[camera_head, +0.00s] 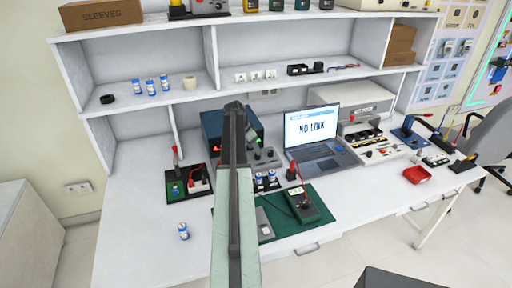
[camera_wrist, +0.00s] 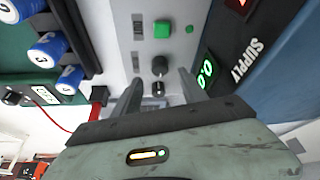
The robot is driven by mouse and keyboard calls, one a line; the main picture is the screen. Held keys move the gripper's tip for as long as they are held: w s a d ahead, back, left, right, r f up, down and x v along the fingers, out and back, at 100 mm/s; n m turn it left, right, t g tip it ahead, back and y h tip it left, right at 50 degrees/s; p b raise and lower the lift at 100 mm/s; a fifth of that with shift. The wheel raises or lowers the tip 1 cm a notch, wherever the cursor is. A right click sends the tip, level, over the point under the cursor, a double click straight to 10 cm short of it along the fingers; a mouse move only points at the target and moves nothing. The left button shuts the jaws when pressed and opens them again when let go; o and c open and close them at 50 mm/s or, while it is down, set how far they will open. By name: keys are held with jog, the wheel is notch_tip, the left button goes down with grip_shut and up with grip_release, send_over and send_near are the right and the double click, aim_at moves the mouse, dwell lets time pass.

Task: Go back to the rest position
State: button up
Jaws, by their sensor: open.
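My gripper (camera_wrist: 160,92) is open in the wrist view, with its two grey fingers apart and nothing between them. The fingers point at a grey panel (camera_wrist: 150,25) with a green button (camera_wrist: 162,31) and a black knob (camera_wrist: 159,65). I cannot tell whether they touch it. In the head view my arm reaches from the bottom middle up over the bench (camera_head: 145,215), in front of the blue supply box (camera_head: 212,124). My fingertips are hard to make out there.
Close to the gripper are the supply box (camera_wrist: 275,55) on the right and several blue cells (camera_wrist: 48,48) in a black holder on the left. A laptop (camera_head: 315,140), a green mat (camera_head: 285,222), a meter (camera_head: 303,203) and a loose blue cell (camera_head: 183,231) are on the bench. Shelves (camera_head: 140,103) stand behind.

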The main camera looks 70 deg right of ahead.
jog(key=p+v, duration=0.1)
jog(key=v, duration=0.2)
jog(key=shift+r, duration=0.1)
jog(key=w+a+n+t, duration=0.1)
jog(key=w+a+n, duration=0.3)
jog(key=w+a, duration=0.55)
jog(key=w+a+f+n+t+y, duration=0.1)
jog(key=w+a+n, duration=0.2)
jog(key=w+a, duration=0.7)
jog(key=w+a+n, duration=0.4)
jog(key=w+a, duration=0.1)
jog(key=a, duration=0.9)
jog(key=a+n+y, duration=0.2)
jog(key=a+n, duration=1.2)
jog(key=a, duration=2.9)
jog(key=shift+a+f+t+y, duration=0.25)
jog(key=shift+f+t+y, duration=0.15)
